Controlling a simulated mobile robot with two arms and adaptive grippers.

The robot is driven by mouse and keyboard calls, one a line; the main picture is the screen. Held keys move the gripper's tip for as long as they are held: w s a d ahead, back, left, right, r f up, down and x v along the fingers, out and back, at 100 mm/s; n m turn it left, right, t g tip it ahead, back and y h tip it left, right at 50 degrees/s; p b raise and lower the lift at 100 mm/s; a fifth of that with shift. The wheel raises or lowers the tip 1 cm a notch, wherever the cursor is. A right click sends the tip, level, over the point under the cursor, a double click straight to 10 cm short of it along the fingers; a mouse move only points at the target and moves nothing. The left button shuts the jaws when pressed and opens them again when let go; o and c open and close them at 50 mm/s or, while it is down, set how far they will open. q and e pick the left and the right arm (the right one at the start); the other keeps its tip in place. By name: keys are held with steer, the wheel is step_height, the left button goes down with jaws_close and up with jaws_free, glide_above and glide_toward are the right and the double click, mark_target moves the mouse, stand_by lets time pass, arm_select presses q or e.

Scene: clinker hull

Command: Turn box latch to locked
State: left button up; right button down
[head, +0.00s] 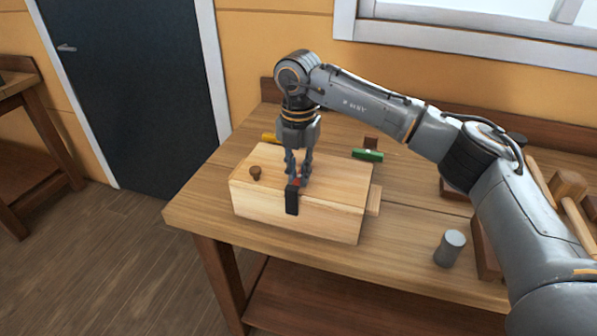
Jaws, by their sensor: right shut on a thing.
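The wooden box (262,205) stands on the workbench near its left end. A black latch (292,200) hangs over the box's front upper edge, with a bit of red showing at its top. My right gripper (297,180) points straight down over the box and is shut on the latch at its red part. The fingers hide part of the latch, and its exact angle is hard to tell. A small brown knob (255,173) sits on the box top, left of the gripper. My left gripper is not in view.
The workbench (400,245) has a grey cylinder (449,248) at front right and a green-handled tool (367,155) behind the box. A yellow-handled item (270,138) lies behind the box. Wooden mallets (568,187) are at right.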

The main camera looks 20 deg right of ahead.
mark_target(298, 178)
steer(key=c, duration=1.6)
jaws_free()
step_height(298, 178, up, 12)
